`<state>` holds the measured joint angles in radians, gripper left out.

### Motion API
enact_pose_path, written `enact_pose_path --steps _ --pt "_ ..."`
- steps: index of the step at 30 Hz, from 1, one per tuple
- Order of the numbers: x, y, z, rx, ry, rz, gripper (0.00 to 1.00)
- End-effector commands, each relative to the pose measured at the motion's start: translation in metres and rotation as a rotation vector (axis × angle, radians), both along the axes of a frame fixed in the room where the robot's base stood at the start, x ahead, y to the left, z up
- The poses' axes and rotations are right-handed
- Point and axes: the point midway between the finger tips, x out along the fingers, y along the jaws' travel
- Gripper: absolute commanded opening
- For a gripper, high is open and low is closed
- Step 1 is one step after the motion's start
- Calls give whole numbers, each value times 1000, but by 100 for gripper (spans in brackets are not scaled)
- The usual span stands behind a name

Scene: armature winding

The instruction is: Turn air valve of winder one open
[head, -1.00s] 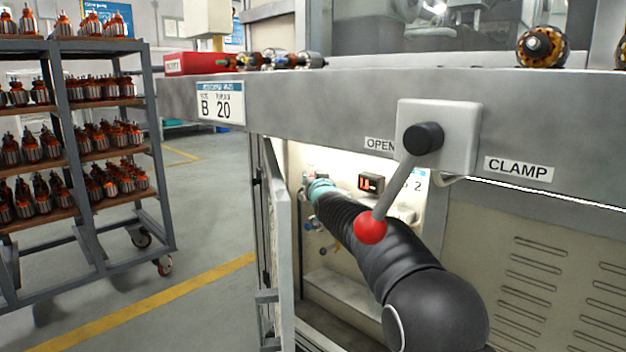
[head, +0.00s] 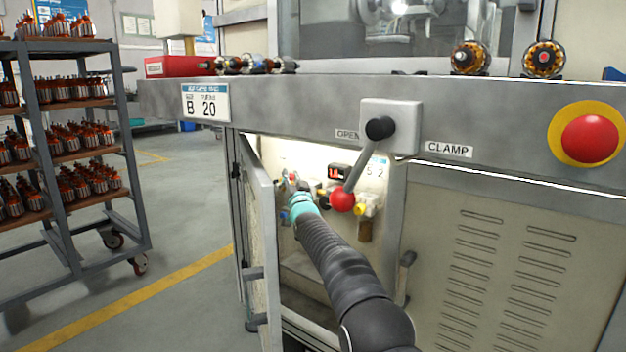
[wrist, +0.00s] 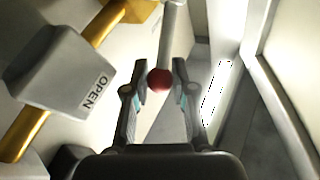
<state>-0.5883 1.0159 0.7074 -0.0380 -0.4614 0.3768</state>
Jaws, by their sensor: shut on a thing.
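In the wrist view, a red ball knob (wrist: 159,80) sits at the end of a grey lever (wrist: 171,35) that comes down from the top edge. My gripper (wrist: 161,88) is shut on this knob, with one finger on each side. Left of it, a pale block marked OPEN (wrist: 65,75) sits on a brass pipe (wrist: 28,134). The lever's pivot is out of the picture. In the head view my arm reaches into the open lit cabinet (head: 300,262) under the bench; the gripper's fingers are too small there to make out.
A clamp lever with its own red knob (head: 342,201) hangs before the cabinet opening, close above my arm. The cabinet door (head: 262,240) stands open at left. A red emergency button (head: 589,139) is at right. A wheeled rack (head: 62,150) stands left; floor between is clear.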

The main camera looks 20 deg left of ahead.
Motion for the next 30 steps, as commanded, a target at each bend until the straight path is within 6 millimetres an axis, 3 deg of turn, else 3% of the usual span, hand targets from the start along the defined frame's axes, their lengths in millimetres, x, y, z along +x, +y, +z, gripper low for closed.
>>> enact_pose_path --steps 3,11,12,15,30 --pt "-8 10 -5 12 -5 13 0" --pt "-7 9 -4 12 -4 12 0" --pt "-7 9 -4 12 -4 12 27" --pt "-6 8 -4 12 -3 10 51" --pt "-4 3 -2 14 -5 5 51"
